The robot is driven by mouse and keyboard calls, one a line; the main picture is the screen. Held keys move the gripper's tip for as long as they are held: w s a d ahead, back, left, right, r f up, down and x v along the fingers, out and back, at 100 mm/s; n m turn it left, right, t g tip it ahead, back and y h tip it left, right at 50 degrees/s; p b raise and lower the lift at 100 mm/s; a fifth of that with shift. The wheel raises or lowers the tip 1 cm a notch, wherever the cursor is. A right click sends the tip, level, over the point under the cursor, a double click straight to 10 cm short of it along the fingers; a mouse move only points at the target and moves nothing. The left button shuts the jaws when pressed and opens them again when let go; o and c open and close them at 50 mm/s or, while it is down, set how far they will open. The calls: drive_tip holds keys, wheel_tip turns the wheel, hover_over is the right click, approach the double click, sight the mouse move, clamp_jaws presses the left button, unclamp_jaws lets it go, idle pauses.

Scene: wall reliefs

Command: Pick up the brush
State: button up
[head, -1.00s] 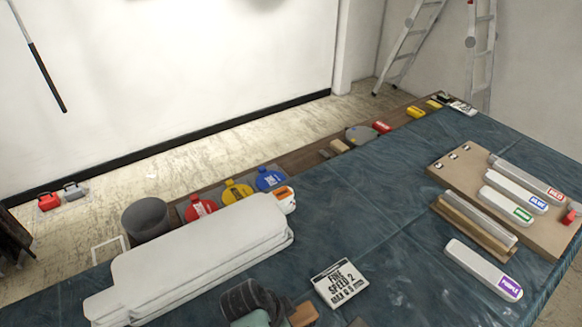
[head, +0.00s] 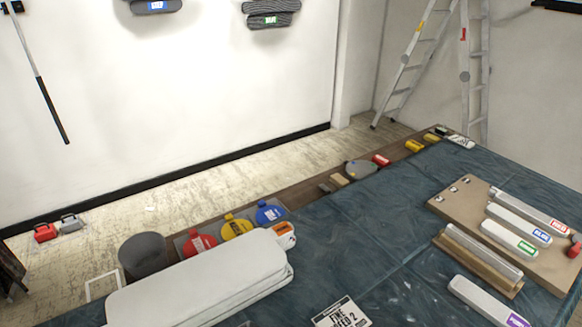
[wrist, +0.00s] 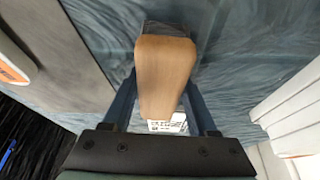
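The brush, seen as a light wooden block (wrist: 163,75), fills the middle of the wrist view, close to the camera. A grey part shows behind its upper edge. The two blue fingers of my gripper (wrist: 161,92) come in along its left and right sides and appear to press on it. The fingertips are partly hidden behind the wood. My gripper does not show in the head view now.
A blue-covered table (head: 390,230) holds a white stack (head: 200,285), a printed sign (head: 340,314) and a board (head: 480,205) with several labelled bars. Colored lids (head: 237,228) and a grey bucket (head: 143,255) line the far side. A ladder (head: 467,75) stands behind.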

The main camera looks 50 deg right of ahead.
clamp_jaws()
wheel_tip(320, 180, up, 11)
drive_tip(key=shift+f, duration=0.2)
idle(0.3)
drive_tip(key=shift+c, duration=0.4)
unclamp_jaws()
drive_tip(key=c, duration=0.6)
drive_tip(key=shift+o, duration=0.2)
drive_tip(key=shift+s+p, duration=0.1)
drive_tip(key=shift+p, duration=0.3)
